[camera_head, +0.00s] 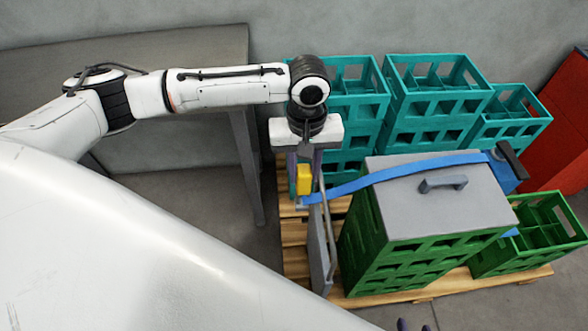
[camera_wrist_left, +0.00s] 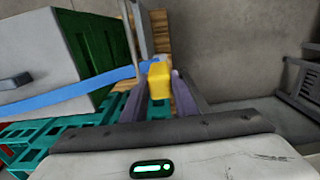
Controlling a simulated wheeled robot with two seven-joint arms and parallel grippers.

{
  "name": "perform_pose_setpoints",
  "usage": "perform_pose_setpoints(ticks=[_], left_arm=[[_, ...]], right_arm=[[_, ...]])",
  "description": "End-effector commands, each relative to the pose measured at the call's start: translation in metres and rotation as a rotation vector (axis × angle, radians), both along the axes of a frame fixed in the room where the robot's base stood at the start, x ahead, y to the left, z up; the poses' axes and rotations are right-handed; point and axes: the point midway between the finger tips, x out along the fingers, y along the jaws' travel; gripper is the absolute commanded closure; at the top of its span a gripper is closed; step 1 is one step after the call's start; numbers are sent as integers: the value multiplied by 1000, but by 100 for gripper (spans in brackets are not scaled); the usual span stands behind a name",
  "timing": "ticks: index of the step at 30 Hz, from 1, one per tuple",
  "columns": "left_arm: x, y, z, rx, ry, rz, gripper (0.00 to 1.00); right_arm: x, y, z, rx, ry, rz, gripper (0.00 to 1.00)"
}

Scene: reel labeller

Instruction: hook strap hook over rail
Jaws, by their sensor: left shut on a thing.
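My left gripper (camera_head: 304,182) points down and is shut on the yellow strap hook (camera_head: 304,179), which also shows between its fingers in the left wrist view (camera_wrist_left: 159,80). The blue strap (camera_head: 400,171) runs from the hook across the grey lid to a blue part with a dark handle (camera_head: 511,160) at the right. A thin grey rail (camera_head: 326,215) stands by the upright grey panel (camera_head: 318,255), close beside the hook. I cannot tell whether hook and rail touch. Two dark fingertips of my right gripper (camera_head: 413,326) show apart at the bottom edge.
A grey lid with a handle (camera_head: 443,184) covers the green crate stack (camera_head: 385,262) on a wooden pallet (camera_head: 296,262). Teal crates (camera_head: 437,100) stand behind, and a smaller green crate (camera_head: 535,240) is at the right. A grey table (camera_head: 190,55) is at the back left.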

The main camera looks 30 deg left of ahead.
Motion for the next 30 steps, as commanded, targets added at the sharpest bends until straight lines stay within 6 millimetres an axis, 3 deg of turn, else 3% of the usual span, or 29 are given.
perform_pose_setpoints(ticks=[13, 21, 30], left_arm=[[21, -31, -1, 0, -2, -3, 100], [31, -47, -3, -1, -4, -3, 100], [31, -47, -21, -1, 1, -2, 100]], right_arm=[[-3, 0, -11, -1, 7, 1, 64], [-4, 0, -37, 0, 8, 2, 64], [-5, 0, -37, -1, 10, 2, 64]])
